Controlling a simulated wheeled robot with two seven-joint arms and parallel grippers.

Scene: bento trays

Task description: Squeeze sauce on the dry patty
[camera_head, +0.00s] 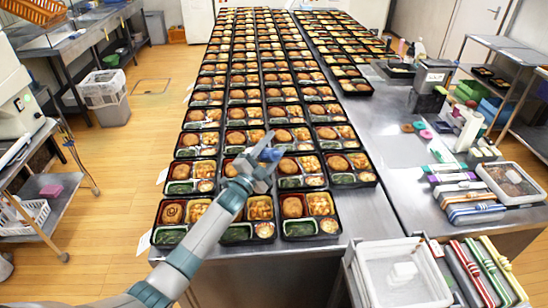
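Bento trays cover the long steel table in rows. In the front row, the left tray's patty (172,213) shows a dark ring-like mark on top. The right tray's patty (292,206) looks plain brown with no clear sauce on it. The middle front tray (234,241) is partly hidden by my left arm, including its patty. My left gripper (268,150) is above the second row of trays, with bluish parts at its tip. It is too small to tell whether it is open or holds anything. My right gripper is out of view.
Small bottles (419,48) stand far back on the right table. A white bin (402,274) and colored packs (482,270) are at the lower right. The table's front strip (262,275) is bare.

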